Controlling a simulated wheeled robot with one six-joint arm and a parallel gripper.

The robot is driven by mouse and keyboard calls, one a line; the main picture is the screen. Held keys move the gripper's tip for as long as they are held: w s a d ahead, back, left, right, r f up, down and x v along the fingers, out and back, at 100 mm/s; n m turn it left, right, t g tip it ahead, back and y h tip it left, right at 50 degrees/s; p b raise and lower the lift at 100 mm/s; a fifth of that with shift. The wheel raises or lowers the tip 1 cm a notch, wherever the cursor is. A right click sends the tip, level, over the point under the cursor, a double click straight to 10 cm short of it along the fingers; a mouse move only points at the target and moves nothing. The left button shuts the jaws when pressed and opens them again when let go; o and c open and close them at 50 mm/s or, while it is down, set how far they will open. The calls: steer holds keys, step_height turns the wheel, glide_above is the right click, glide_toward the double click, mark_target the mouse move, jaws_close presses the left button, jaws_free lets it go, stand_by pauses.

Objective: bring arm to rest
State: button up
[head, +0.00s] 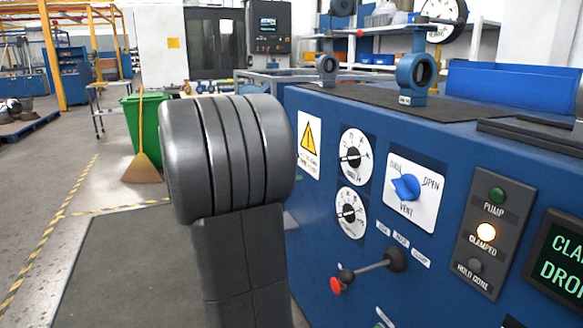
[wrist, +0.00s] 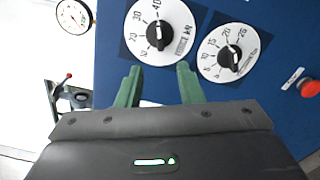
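In the wrist view my gripper (wrist: 160,86) has its two green fingers apart, with nothing between them. The fingers point towards the blue panel with its two white dials (wrist: 158,30). In the head view my grey arm link (head: 228,160) stands upright in front of the left end of the blue bench (head: 330,265), and my gripper is hidden there.
On the panel are dials (head: 352,158), a blue vent knob (head: 406,187), a red-tipped lever (head: 365,272) and a lit CLAMPED lamp (head: 486,232). A blue ring-shaped valve (head: 415,72) stands on top. The floor left of my arm has a dark mat (head: 120,270); a green bin (head: 146,125) stands behind.

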mark_target(342, 159)
steer(key=shift+d, duration=0.1)
steer(key=b+x, duration=0.3)
steer(key=x, duration=1)
steer(key=shift+w+d, duration=0.15)
steer(key=shift+d, duration=0.15)
steer(key=shift+a, duration=0.1)
